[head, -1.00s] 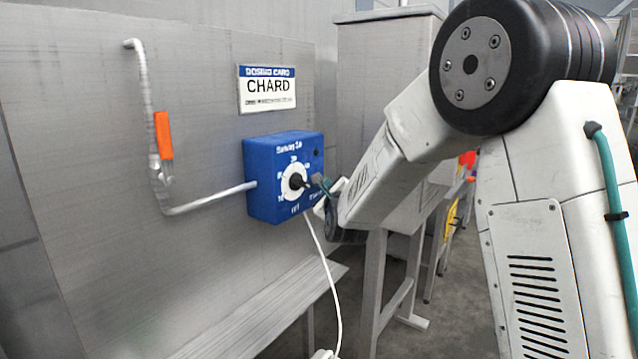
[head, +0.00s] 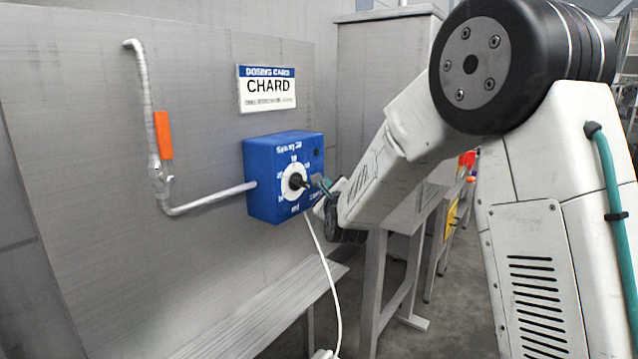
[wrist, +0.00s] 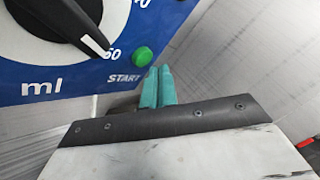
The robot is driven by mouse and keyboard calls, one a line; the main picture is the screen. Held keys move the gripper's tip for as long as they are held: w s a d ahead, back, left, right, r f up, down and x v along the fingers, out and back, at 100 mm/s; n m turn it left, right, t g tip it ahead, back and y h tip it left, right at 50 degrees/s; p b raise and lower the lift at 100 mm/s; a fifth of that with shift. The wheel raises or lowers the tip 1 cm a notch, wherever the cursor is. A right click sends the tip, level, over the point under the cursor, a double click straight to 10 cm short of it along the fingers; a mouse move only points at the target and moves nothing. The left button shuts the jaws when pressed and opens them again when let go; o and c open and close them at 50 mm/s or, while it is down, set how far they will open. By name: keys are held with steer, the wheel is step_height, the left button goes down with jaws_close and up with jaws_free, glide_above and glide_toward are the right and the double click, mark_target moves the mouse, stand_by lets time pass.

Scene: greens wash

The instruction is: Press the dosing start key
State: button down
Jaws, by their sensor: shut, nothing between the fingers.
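The blue dosing box (head: 262,190) is mounted on the grey metal wall panel, with a black pointer knob (head: 297,181) on a white dial. In the wrist view the dosing start key is a round green button (wrist: 143,56) beside the word START, at the box's lower right. The knob (wrist: 75,22) points near the 50 or 60 mark; its first digit is partly covered. My gripper (wrist: 159,70) is shut and empty, its teal fingertips just below and right of the green key. I cannot tell whether they touch it. In the head view the gripper (head: 322,184) is at the box's right side.
A dosing card (head: 267,88) reading CHARD hangs above the box. A pipe with an orange-handled valve (head: 163,135) runs into the box's left side. A white hose (head: 327,265) hangs below. A metal ledge (head: 265,310) lies beneath; a grey cabinet (head: 385,80) stands behind my arm.

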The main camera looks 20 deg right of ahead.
steer(key=shift+w+a, duration=0.25)
steer(key=shift+w, duration=0.05)
steer(key=shift+w+a, duration=0.3)
steer(key=shift+w, duration=0.05)
stand_by(0.8)
steer(key=shift+s+d, duration=0.55)
steer(key=shift+s, duration=0.15)
steer(key=s+d, duration=0.1)
steer(key=s, duration=0.1)
steer(key=s+d, duration=0.2)
steer(key=shift+d, duration=0.1)
stand_by(0.5)
stand_by(0.8)
